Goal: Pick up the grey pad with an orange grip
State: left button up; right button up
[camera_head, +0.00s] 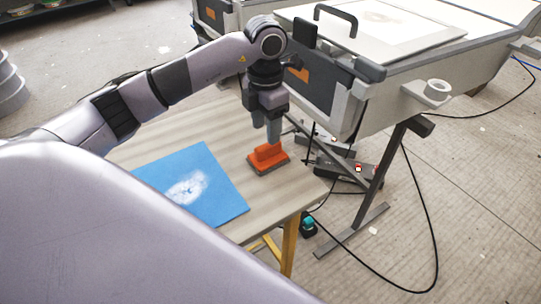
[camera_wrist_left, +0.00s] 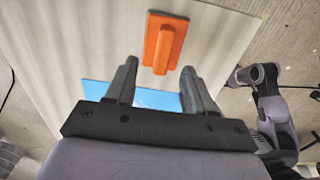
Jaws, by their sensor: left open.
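The grey pad with an orange grip (camera_head: 267,158) lies on the wooden table near its right edge. Its orange top with a raised bar shows in the left wrist view (camera_wrist_left: 163,42). My left gripper (camera_head: 273,138) is over the pad, pointing down, and its fingers hide part of the grip's back in the head view. In the left wrist view the gripper (camera_wrist_left: 160,70) is open, with nothing between its fingers. The pad shows beyond the fingertips there, roughly in line with the gap.
A blue sheet (camera_head: 222,196) with a whitish patch lies on the table (camera_head: 300,190), left of the pad. A large grey mould on a stand (camera_head: 345,95) rises just behind the table. A black cable (camera_head: 424,215) runs over the floor at right.

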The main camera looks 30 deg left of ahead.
aim_at(268, 146)
pick_arm(q)
jog(key=f, duration=0.6)
jog(key=shift+d, duration=0.25)
grip_shut()
